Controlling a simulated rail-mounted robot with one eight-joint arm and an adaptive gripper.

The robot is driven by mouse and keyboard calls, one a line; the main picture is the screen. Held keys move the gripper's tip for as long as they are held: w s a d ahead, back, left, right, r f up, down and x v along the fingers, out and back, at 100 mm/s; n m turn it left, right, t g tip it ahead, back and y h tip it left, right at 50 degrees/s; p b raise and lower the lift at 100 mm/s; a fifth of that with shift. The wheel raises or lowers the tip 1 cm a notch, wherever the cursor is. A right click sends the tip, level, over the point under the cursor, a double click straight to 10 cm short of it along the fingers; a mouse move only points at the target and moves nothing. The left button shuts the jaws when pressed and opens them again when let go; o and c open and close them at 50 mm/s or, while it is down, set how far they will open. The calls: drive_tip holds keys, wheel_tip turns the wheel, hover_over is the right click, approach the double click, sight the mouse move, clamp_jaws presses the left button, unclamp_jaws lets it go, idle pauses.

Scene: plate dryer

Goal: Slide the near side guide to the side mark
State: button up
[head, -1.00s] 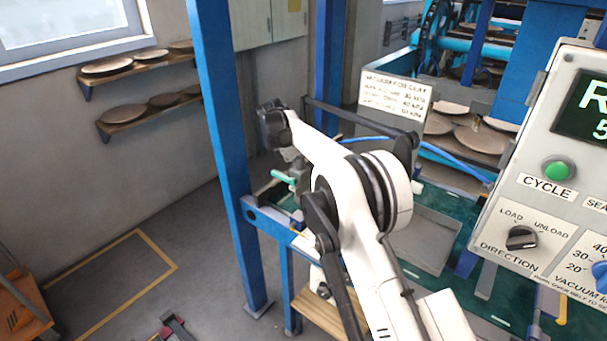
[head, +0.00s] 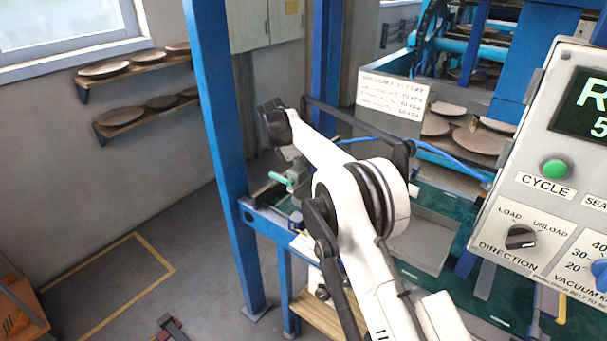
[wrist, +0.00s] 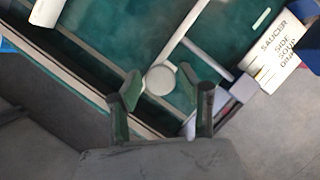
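My gripper (wrist: 160,88) is open in the wrist view, with one green-padded finger on each side of a round pale knob (wrist: 160,79). Small gaps seem to show between the pads and the knob; contact is hard to judge. The near side guide (wrist: 185,35) shows as a pale bar running from the knob up over the green bed. In the head view my gripper (head: 288,180) is low behind my arm, and the knob is hidden.
A green bed (wrist: 115,30) lies below, with a dark slot and pale rail along its near edge. A blue post (head: 225,160) stands left of my arm. A control panel (head: 545,190) fills the right side. A grey tray (head: 425,238) lies right of my arm.

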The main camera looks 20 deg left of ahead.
drive_tip(key=shift+o, duration=0.5)
drive_tip(key=v, duration=1.2)
